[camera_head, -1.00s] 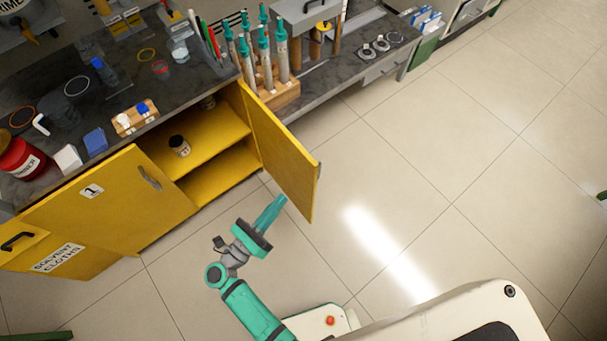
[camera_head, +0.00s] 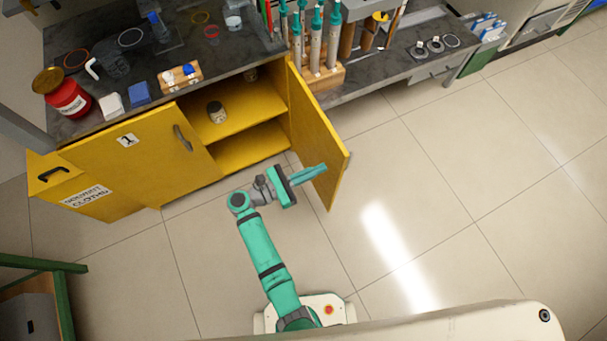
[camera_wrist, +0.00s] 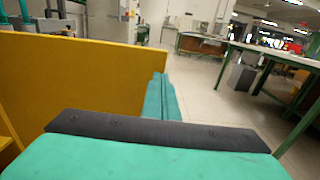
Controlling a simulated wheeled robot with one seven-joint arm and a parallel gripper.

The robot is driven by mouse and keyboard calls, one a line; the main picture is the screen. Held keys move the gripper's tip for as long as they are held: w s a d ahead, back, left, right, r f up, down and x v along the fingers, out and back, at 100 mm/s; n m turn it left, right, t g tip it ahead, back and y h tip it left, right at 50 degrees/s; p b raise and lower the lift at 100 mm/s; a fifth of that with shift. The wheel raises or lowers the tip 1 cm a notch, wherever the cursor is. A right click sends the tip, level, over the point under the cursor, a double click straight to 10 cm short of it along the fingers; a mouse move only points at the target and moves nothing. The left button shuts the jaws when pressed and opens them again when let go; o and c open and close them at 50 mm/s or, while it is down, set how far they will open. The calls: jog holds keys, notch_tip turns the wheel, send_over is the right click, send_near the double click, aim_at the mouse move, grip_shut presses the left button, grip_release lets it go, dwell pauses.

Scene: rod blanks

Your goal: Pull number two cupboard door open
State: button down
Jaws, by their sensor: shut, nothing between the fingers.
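The yellow cupboard has a door marked 1 (camera_head: 120,150), closed, with a dark handle. To its right, the other door (camera_head: 318,135) stands swung well out from the front; no number shows on it from this side. The open compartment (camera_head: 245,115) behind it shows a shelf with a small jar (camera_head: 216,112). My gripper (camera_head: 318,169) is shut and empty, its teal fingers in front of the open door's inner face, close to it. Whether they touch it I cannot tell. In the wrist view the yellow door panel (camera_wrist: 80,85) fills the left, beside my shut fingers (camera_wrist: 160,90).
A dark worktop (camera_head: 190,60) above holds a red container (camera_head: 68,93), blocks and glassware. A rack of teal-topped tools (camera_head: 315,50) stands above the open door. Tiled floor (camera_head: 440,200) is free to the right. A green-framed bench (camera_head: 45,264) is at lower left.

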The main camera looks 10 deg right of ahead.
aim_at(342, 159)
jog(key=x, duration=0.5)
jog(key=shift+w+d, duration=0.1)
jog(key=shift+d, duration=0.2)
